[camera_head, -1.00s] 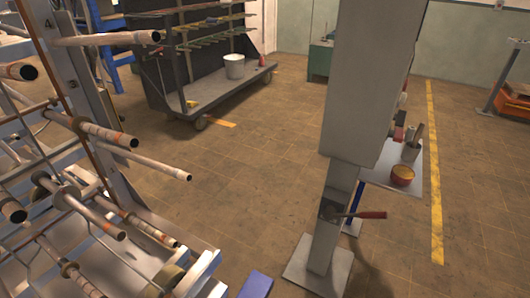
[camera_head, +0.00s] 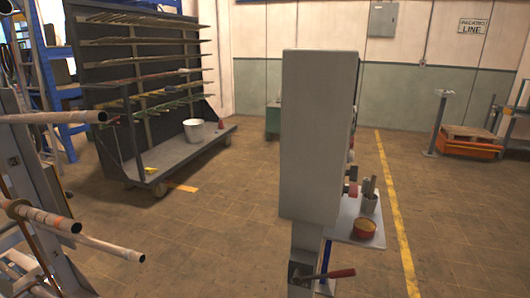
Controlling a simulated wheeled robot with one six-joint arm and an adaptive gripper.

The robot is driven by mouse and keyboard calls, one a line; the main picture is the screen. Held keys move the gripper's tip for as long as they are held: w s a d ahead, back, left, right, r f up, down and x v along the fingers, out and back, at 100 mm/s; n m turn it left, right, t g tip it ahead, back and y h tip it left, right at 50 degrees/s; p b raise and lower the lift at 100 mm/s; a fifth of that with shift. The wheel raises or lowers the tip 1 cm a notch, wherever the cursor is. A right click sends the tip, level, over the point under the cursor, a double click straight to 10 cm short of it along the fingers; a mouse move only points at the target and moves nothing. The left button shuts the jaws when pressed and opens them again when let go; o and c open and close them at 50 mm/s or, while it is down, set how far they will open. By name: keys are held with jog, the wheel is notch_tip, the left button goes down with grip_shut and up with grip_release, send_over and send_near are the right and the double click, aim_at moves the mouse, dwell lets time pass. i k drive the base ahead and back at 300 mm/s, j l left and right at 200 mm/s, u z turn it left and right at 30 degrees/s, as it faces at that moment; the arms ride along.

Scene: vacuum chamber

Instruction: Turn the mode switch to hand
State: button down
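A tall grey cabinet on a post (camera_head: 312,140) stands right of centre in the head view. Its broad side faces me. Small red and dark controls (camera_head: 352,172) stick out along its right edge, seen edge-on. I cannot tell which of them, if any, is the mode switch, and its position is hidden. A lever with a red handle (camera_head: 330,274) is on the post below the cabinet. My gripper is not in view.
A shelf (camera_head: 345,225) with a red-brown tin (camera_head: 364,228) and a grey cup (camera_head: 369,203) juts out right of the cabinet. A rack with pipes (camera_head: 40,215) crowds the left. A wheeled rack (camera_head: 150,110) holds a white bucket (camera_head: 194,131). Floor (camera_head: 210,240) between is clear.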

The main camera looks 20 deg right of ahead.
aim_at(352, 173)
jog(key=i+l, duration=0.15)
jog(key=l, duration=0.25)
jog(key=i+l+z, duration=0.15)
jog(key=l, duration=0.3)
jog(key=i+l, duration=0.15)
jog(key=l, duration=0.25)
